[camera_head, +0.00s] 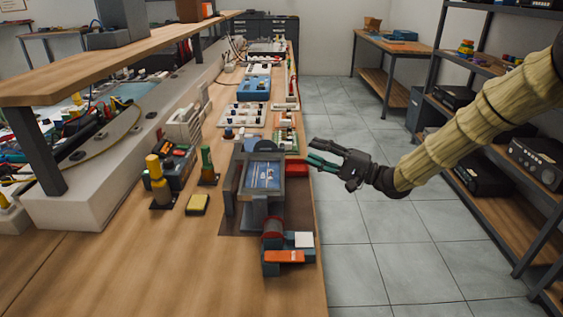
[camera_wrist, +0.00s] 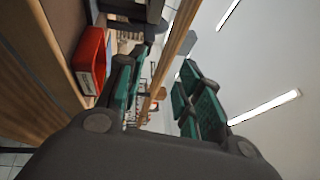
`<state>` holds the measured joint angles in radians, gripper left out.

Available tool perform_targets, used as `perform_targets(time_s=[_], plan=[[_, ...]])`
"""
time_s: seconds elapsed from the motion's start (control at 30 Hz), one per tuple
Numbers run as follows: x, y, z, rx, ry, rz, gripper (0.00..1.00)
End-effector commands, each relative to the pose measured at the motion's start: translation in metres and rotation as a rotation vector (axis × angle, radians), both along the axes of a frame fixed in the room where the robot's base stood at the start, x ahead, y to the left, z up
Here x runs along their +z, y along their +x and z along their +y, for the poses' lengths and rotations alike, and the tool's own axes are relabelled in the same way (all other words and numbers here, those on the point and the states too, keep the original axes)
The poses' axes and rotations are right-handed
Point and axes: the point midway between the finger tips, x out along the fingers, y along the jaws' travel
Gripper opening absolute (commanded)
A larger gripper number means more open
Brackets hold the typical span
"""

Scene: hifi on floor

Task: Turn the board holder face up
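The board holder (camera_head: 245,205) is a grey frame on a brown mat near the right edge of the bench. A blue board (camera_head: 263,177) shows in it, facing the head camera at a tilt. My gripper (camera_head: 311,151) is to the right of the holder, beside the bench edge and apart from it. Its teal-padded fingers point left toward the bench. The wrist view shows the fingers (camera_wrist: 160,92) spread, with nothing between them. I cannot tell whether the dark grey part at the top of that view belongs to the holder.
A red box (camera_head: 299,175) stands right of the holder, close to my fingers; it also shows in the wrist view (camera_wrist: 90,60). A red cylinder (camera_head: 272,228) and an orange-topped block (camera_head: 284,257) stand in front. A yellow block (camera_head: 197,204) lies left. The floor aisle is clear.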

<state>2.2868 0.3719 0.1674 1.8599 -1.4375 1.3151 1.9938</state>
Motion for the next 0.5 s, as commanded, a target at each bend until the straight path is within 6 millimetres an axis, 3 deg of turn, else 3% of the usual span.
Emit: perform_targets(time_s=[0.03, 0.17, 0.37, 0.5], plan=[[-0.013, 0.000, 0.000, 0.000, 0.000, 0.000, 0.35], [-0.021, 0.000, 0.001, 0.001, 0.000, 0.000, 0.35], [-0.024, 0.001, 0.004, 0.002, 0.000, -0.001, 0.35], [-0.021, 0.006, 0.017, 0.004, 0.000, -0.002, 0.35]])
